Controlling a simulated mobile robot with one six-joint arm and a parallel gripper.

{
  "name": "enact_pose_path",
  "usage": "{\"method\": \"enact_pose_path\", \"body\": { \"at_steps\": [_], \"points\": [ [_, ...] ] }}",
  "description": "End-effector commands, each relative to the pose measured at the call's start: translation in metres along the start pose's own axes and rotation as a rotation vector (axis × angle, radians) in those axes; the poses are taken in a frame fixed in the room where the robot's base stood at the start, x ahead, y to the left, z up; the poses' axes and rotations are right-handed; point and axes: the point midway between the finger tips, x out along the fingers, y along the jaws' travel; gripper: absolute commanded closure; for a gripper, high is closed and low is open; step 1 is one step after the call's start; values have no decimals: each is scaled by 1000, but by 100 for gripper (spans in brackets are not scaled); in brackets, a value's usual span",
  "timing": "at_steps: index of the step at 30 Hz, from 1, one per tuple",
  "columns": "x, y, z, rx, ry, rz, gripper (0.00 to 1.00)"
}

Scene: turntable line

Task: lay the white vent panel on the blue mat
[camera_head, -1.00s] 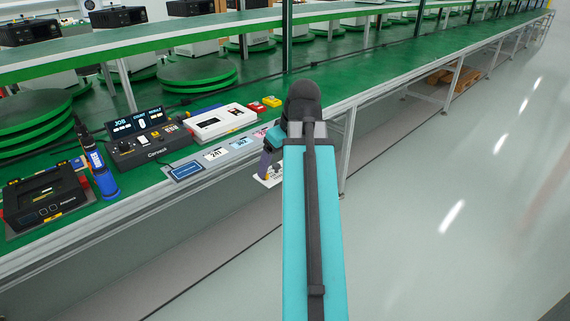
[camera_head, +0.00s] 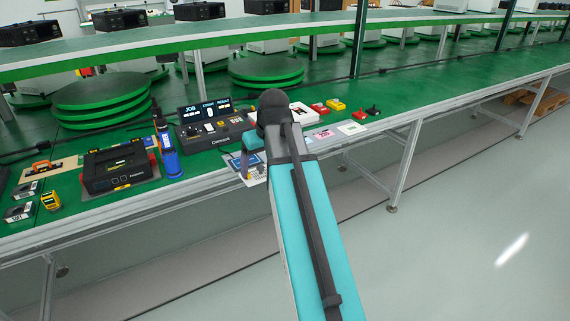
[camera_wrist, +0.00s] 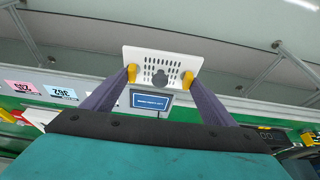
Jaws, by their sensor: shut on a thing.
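The white vent panel (camera_wrist: 160,62), a small plate with rows of holes, is gripped between the yellow fingertips of my gripper (camera_wrist: 160,76). In the head view the panel (camera_head: 256,177) shows in part below my wrist, at the bench's front edge. The blue mat (camera_wrist: 149,101), a dark blue rectangle with a light border and a line of text, shows just below the panel in the wrist view. The panel is apart from the mat, as far as I can tell. In the head view my gripper and arm hide part of the mat.
A black control box (camera_head: 212,130) stands behind my gripper, with a blue handheld tool (camera_head: 169,160) and a black case (camera_head: 118,168) to its left. Numbered cards, including a pink one (camera_head: 324,133), lie to the right. Red and yellow pieces (camera_head: 336,104) sit behind them.

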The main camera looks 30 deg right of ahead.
Motion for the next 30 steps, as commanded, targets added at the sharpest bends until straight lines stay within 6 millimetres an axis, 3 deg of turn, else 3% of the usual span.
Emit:
{"method": "enact_pose_path", "body": {
  "at_steps": [9, 21, 25, 30],
  "points": [
    [28, -80, -40, -21, 8, -5, 45],
    [56, -184, -70, -43, 25, -10, 45],
    [62, -206, -74, -47, 29, -12, 45],
    [64, -218, -76, -49, 33, -12, 45]
  ]
}}
